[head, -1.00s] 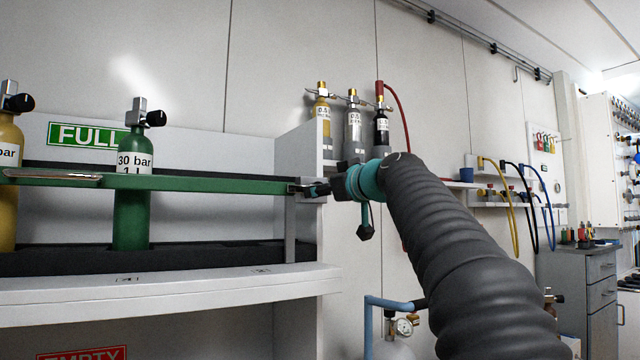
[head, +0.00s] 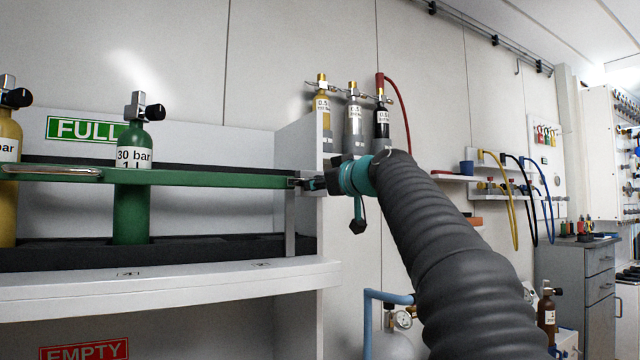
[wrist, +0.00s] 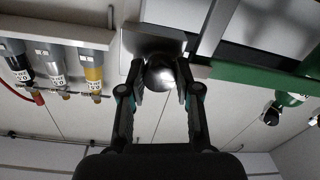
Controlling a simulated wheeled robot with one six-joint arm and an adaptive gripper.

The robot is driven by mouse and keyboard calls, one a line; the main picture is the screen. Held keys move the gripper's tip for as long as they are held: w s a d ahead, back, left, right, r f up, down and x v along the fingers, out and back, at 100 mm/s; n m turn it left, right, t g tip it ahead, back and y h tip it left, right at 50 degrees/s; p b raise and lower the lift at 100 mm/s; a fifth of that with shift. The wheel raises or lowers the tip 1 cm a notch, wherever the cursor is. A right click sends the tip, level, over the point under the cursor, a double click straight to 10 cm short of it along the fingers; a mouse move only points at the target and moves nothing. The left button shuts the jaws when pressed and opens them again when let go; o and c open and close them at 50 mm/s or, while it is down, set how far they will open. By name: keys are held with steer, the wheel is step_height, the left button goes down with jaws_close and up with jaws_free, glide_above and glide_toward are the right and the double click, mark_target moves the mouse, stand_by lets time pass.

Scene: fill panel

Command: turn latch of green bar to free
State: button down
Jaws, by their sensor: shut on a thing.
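The green bar (head: 220,181) runs level across the front of the upper shelf, passing before the cylinders; it also shows in the wrist view (wrist: 260,78). Its latch shows in the wrist view as a round shiny metal knob (wrist: 160,73) in front of a metal plate (wrist: 150,46), beside the bar's end. My gripper (wrist: 160,88) is shut on the knob, one finger on each side. In the head view my gripper (head: 312,184) is at the bar's right end, by the shelf's side panel. The latch is mostly hidden there, and its turn angle cannot be told.
A green cylinder (head: 131,215) and a yellow cylinder (head: 8,215) stand behind the bar. Three small cylinders (head: 353,120) hang on the wall just above my gripper. The white shelf edge (head: 170,280) lies below. Free room lies in front of the shelf.

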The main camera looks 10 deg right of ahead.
steer(key=shift+m, duration=0.3)
steer(key=shift+r+m+h+p, duration=0.15)
steer(key=shift+m+p, duration=0.8)
steer(key=shift+m, duration=3.4)
steer(key=shift+f+m+h+p, duration=0.15)
steer(key=shift+m+p, duration=0.75)
steer(key=shift+m, duration=3.75)
steer(key=shift+t, duration=0.3)
steer(key=c, duration=0.8)
jaws_free()
